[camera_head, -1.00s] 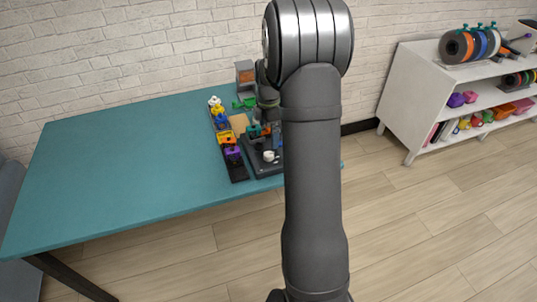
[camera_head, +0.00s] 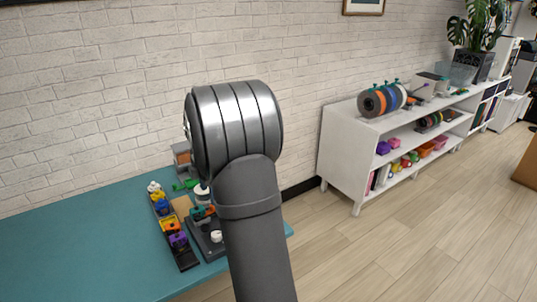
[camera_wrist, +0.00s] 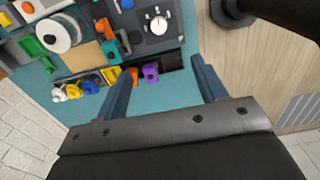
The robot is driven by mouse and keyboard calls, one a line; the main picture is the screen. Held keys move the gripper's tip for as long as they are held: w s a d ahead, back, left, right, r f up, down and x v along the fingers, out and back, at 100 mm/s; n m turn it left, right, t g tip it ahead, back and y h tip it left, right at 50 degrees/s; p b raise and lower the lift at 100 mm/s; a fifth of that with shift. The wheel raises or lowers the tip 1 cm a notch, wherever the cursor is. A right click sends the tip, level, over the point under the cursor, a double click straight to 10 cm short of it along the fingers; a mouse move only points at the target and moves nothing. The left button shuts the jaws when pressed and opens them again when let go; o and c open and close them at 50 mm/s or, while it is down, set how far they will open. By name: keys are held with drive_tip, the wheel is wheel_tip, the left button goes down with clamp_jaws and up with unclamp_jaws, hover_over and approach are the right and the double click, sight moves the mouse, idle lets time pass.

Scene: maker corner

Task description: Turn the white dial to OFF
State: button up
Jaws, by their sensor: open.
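The white dial (camera_wrist: 158,25) is a round knob on the dark front panel (camera_wrist: 140,43) of a machine, near the top of the wrist view. Pale marks surround it, too small to read. In the head view the dial (camera_head: 216,237) shows as a small white knob at the machine's base, beside my arm. My gripper (camera_wrist: 162,65) is open, its two blue-grey fingers spread apart with nothing held. In the wrist picture the dial appears beyond the fingertips and between their lines; the fingers look clear of it. My gripper is hidden in the head view.
A dark tray (camera_head: 187,262) with several coloured toy-like pieces, yellow, orange, purple and blue, lies beside the machine. A white spool (camera_wrist: 58,33) sits at the machine's far side. The teal table (camera_head: 80,240) is clear to the left. A white shelf (camera_head: 340,150) stands right.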

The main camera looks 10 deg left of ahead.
drive_tip(key=shift+c, duration=0.7)
drive_tip(key=s+a+f+m+t, duration=0.1)
drive_tip(key=s+m+t, duration=0.15)
drive_tip(key=m, duration=1.25)
drive_tip(key=s+f+m+t, duration=0.2)
drive_tip(key=s+m, duration=0.2)
drive_tip(key=m, duration=1)
drive_tip(key=shift+h, duration=0.4)
drive_tip(key=x, duration=1.7)
drive_tip(key=shift+s+a, duration=0.15)
drive_tip(key=shift+a, duration=0.05)
drive_tip(key=c, duration=1)
drive_tip(key=shift+o, duration=0.2)
